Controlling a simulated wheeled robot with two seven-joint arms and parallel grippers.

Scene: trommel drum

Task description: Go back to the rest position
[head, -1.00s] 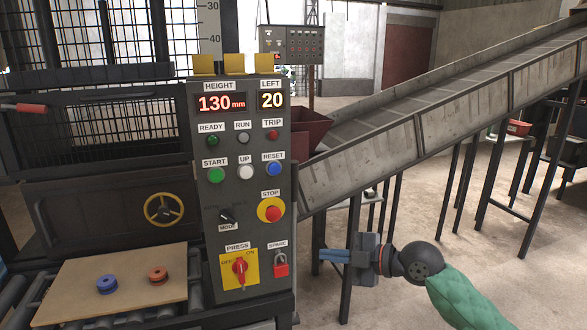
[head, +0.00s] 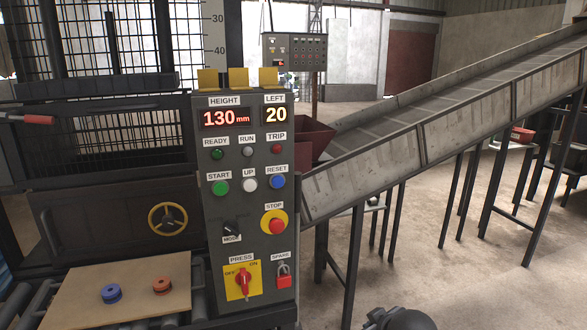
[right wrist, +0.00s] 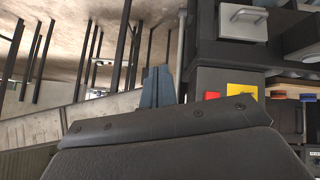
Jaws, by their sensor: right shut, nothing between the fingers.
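My right gripper shows in the right wrist view with its blue fingers (right wrist: 157,88) together and nothing between them. It is clear of the panel in that view. In the head view only a dark rounded part of my right arm shows at the bottom edge, right of the control panel (head: 253,188). The gripper's fingers are out of that view. My left gripper is not in view. The panel shows HEIGHT 130 mm and LEFT 20. Its red PRESS switch (head: 243,282) sits on a yellow plate.
A board (head: 75,295) with a blue knob (head: 111,293) and a red-orange knob (head: 162,285) lies on rollers at the lower left. A sloping conveyor (head: 400,150) on dark legs rises to the right. The floor (head: 485,280) at the lower right looks open.

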